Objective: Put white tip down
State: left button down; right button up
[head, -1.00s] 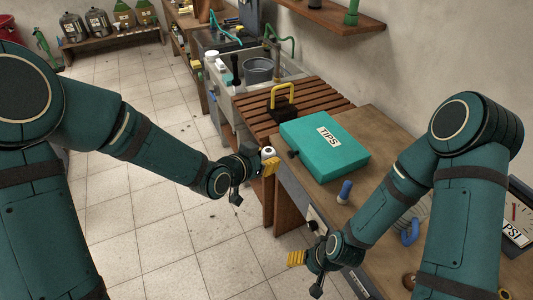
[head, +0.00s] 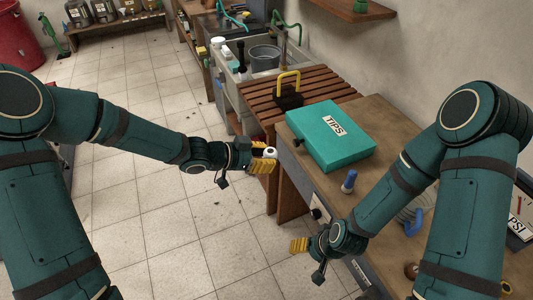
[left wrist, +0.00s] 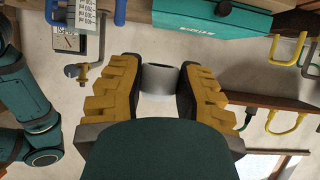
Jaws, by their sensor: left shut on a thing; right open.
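The white tip (head: 270,152) is in my left gripper (head: 262,160), which is shut on it. It is held in the air in front of the wooden bench, left of the teal TIPS box (head: 330,150). In the left wrist view the white tip (left wrist: 159,79) sits between the two yellow finger pads as a short hollow cylinder. My right gripper (head: 300,245) is open and empty, low by the bench's front edge. The TIPS box lies closed on the bench top.
A blue-and-white tip (head: 348,181) stands on the wooden bench (head: 374,185) in front of the box. A slatted wooden board (head: 262,98), a sink with a bucket (head: 264,57) and a yellow-handled tool (head: 288,88) lie beyond. A gauge (head: 519,225) is at the right.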

pick_arm(q)
jog(key=shift+s+a+f+m+g+h, duration=0.2)
jog(key=shift+f+m+g, duration=0.25)
jog(key=shift+m+g, duration=0.35)
jog(key=shift+s+a+f+m+g+h, duration=0.1)
jog(key=shift+a+f+m+g+h, duration=0.1)
jog(key=shift+f+m+g, duration=0.45)
jog(key=shift+s+a+f+m+g+h, duration=0.1)
jog(key=shift+f+m+g+h, duration=0.15)
jog(key=shift+m+g, duration=0.6)
